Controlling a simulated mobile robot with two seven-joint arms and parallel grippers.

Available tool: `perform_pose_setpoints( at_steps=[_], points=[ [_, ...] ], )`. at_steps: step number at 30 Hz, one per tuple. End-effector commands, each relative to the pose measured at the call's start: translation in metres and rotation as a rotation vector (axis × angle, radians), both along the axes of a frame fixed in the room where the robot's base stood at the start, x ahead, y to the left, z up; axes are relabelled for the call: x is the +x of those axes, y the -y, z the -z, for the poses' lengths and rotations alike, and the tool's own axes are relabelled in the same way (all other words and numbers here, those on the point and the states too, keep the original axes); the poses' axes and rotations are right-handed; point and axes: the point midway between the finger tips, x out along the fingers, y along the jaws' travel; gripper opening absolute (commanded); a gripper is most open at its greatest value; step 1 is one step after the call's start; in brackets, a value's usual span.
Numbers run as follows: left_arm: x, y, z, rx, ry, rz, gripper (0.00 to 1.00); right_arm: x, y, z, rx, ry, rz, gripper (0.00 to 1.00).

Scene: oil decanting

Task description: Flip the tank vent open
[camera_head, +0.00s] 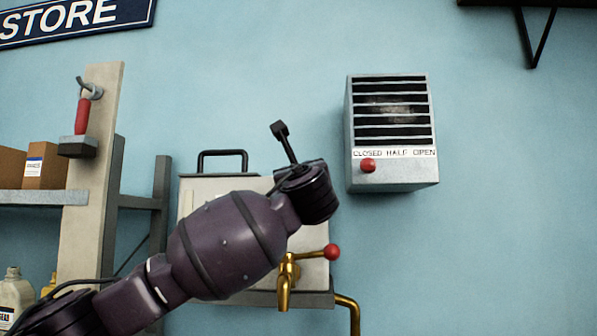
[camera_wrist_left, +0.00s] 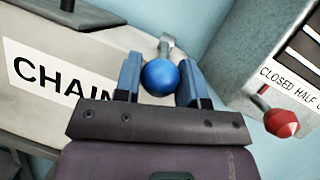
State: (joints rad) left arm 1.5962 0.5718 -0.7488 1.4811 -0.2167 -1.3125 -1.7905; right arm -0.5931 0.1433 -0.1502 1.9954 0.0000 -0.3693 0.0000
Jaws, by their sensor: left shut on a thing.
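The pale tank (camera_head: 195,195), with a black handle on top, stands on the wall behind my left arm. In the left wrist view its face (camera_wrist_left: 30,45) bears large letters beginning "CHAIN". A blue ball knob (camera_wrist_left: 160,77) sits on a short grey metal lever (camera_wrist_left: 166,45) at the tank's edge. My left gripper (camera_wrist_left: 160,82) is shut on this knob, one finger on each side. In the head view, my wrist hides the fingers and knob. My right gripper is in neither view.
A slatted wall box (camera_head: 392,130) marked "CLOSED HALF OPEN" hangs right of my wrist; its red knob (camera_head: 368,166) is at the left. A brass tap (camera_head: 287,275) with a red ball is below. A shelf (camera_head: 30,197) holds boxes at left.

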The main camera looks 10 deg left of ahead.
Motion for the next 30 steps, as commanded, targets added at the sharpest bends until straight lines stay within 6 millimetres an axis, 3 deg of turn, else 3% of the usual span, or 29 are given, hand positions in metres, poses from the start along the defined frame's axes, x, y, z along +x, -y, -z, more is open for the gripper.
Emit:
perform_pose_setpoints(
  at_steps=[1, 2, 6, 19, 30],
  points=[
    [0.002, 0.001, 0.005, 0.001, -0.01, -0.001, 0.0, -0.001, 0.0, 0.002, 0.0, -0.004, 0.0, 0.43],
    [0.002, 0.001, 0.005, 0.001, -0.01, -0.001, 0.42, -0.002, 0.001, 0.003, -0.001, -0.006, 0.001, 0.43],
    [0.001, 0.0, 0.004, 0.0, -0.008, -0.001, 0.62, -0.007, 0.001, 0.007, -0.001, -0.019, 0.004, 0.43],
    [-0.008, 0.003, 0.006, 0.001, -0.005, 0.003, 0.62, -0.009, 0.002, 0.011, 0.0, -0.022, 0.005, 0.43],
    [-0.064, 0.015, 0.03, 0.001, -0.005, 0.004, 0.62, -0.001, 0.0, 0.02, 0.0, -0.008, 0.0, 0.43]
  ],
)
